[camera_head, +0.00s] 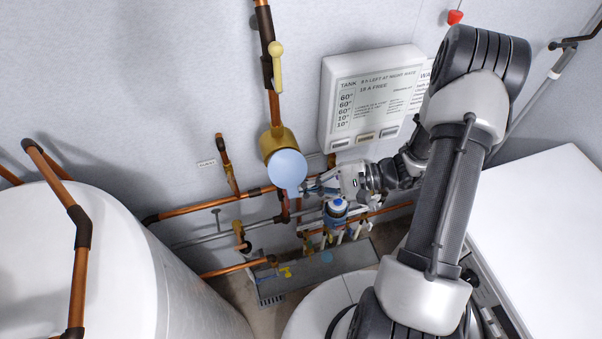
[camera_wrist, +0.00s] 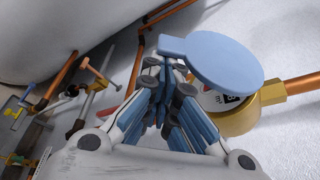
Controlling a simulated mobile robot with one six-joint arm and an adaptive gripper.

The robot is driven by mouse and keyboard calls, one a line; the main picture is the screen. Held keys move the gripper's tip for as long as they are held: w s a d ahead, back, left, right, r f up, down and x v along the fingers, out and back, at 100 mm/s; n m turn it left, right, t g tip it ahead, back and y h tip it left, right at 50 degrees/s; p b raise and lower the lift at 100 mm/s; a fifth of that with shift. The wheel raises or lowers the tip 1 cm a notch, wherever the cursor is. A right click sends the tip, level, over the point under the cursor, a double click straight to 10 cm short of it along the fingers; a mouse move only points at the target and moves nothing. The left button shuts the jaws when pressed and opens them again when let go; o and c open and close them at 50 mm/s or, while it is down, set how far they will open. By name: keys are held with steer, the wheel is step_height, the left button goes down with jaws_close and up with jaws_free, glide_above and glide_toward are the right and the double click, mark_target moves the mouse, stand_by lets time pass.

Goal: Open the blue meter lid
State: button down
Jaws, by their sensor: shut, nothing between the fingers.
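The blue meter lid (camera_head: 287,168) is a light blue disc in front of the round brass meter (camera_head: 274,140) on the copper pipe. In the wrist view the lid (camera_wrist: 215,62) is tilted up from the brass meter body (camera_wrist: 238,122), and part of the dial face (camera_wrist: 222,101) shows beneath it. A small tab (camera_wrist: 172,46) sticks out from the lid's left edge. My gripper (camera_head: 310,186) is just right of and slightly below the lid. In the wrist view my gripper (camera_wrist: 163,72) is shut and empty, its tips close to the tab; I cannot tell if they touch.
A white tank (camera_head: 85,250) stands at the left. Copper pipes (camera_head: 215,203) run along the wall below the meter. A white panel with text (camera_head: 365,95) hangs above my gripper. A pale handle valve (camera_head: 277,68) sits above the meter. A grey trough (camera_head: 320,270) lies below.

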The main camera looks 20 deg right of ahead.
steer(key=s+r+m+g+p, duration=0.45)
steer(key=r+m+p, duration=0.2)
steer(key=p, duration=0.35)
steer(key=w+r+m+g+p, duration=0.3)
steer(key=r+m+p, duration=0.3)
steer(key=r, duration=0.5)
steer(key=shift+r+p, duration=0.15)
steer(key=shift+p, duration=1.05)
steer(key=shift+w+m, duration=0.1)
steer(key=shift+m, duration=0.15)
steer(key=shift+d+r, duration=0.1)
steer(key=shift+d, duration=0.05)
